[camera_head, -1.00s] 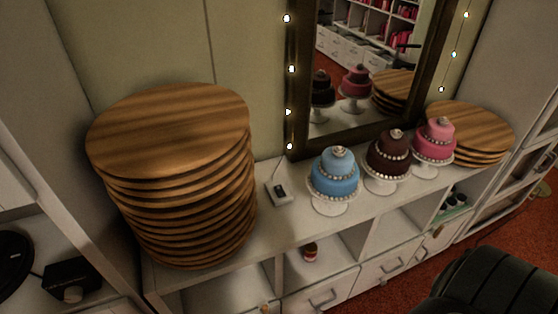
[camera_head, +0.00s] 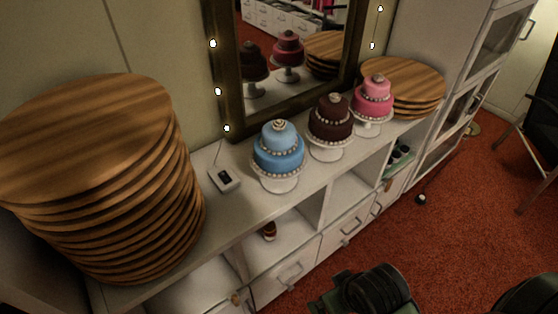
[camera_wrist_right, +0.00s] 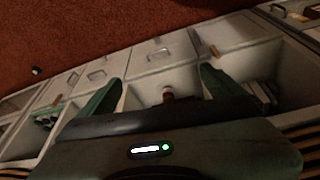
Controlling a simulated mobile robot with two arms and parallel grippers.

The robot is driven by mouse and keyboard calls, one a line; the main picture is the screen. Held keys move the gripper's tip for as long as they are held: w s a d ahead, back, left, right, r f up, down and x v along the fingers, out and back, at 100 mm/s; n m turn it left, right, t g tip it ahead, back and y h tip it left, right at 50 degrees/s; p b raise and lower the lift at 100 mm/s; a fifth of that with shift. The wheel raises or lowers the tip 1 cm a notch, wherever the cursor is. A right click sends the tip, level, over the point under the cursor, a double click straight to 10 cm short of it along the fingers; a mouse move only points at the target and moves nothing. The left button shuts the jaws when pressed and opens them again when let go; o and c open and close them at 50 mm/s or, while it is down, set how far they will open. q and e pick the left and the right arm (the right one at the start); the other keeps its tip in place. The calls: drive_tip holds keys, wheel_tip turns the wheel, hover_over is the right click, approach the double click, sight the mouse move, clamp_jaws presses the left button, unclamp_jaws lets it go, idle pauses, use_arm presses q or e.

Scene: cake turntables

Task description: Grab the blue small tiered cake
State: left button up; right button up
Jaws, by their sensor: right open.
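The blue small tiered cake (camera_head: 279,150) has two tiers, bead trim and a swirl on top. It stands upright on a white footed stand (camera_head: 279,183) on the white cabinet top, leftmost of three cakes. The brown cake (camera_head: 331,121) and the pink cake (camera_head: 373,97) stand to its right. My right gripper (camera_wrist_right: 160,88) is open in the wrist view, its two green fingers apart and empty, with the cabinet's drawers and shelves beyond. No tiered cake can be made out there. My left gripper is not in view.
A tall stack of round wooden boards (camera_head: 95,190) stands left of the blue cake. A small white device (camera_head: 224,178) lies between them. A lower board stack (camera_head: 405,85) is at the far right. A framed mirror (camera_head: 290,60) is behind.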

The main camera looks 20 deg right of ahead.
drive_tip(key=r, duration=0.2)
drive_tip(key=m+t+h, duration=0.1)
drive_tip(key=m+t, duration=0.1)
drive_tip(key=t, duration=1.3)
approach(282, 138)
drive_tip(key=w, duration=0.6)
drive_tip(key=shift+w+r, duration=0.3)
drive_tip(key=shift+m, duration=0.3)
drive_tip(key=w, duration=0.2)
drive_tip(key=w+p, duration=0.1)
drive_tip(key=w, duration=0.3)
drive_tip(key=shift+w+d+f+p, duration=0.15)
drive_tip(key=shift+d+p, duration=0.15)
drive_tip(key=shift+p, duration=0.1)
drive_tip(key=shift+w, duration=0.4)
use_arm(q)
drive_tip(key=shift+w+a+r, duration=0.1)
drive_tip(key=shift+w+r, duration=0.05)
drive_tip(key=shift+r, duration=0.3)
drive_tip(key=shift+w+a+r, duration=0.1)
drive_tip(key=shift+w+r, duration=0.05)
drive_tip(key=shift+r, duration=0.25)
